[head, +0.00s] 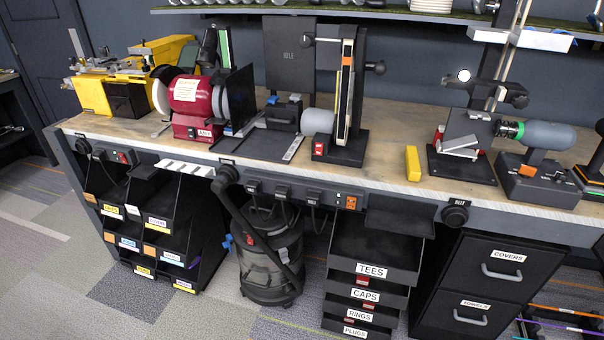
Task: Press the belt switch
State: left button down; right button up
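The belt machine stands on the workbench right of the middle, with an upright belt (344,90) and a grey drum at its left side. A small red switch (319,149) sits low on the front of its black base (346,150). Whether the switch is on or off is too small to tell. Neither of my grippers shows in the head view, and nothing blocks the switch from view.
A red bench grinder (194,102) and a yellow machine (110,82) stand to the left. A vacuum (268,255) and drawers (370,268) are below.

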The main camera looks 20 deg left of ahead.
aim_at(318, 147)
jog(key=u, duration=0.15)
jog(key=i, duration=1.05)
jog(key=z, duration=0.6)
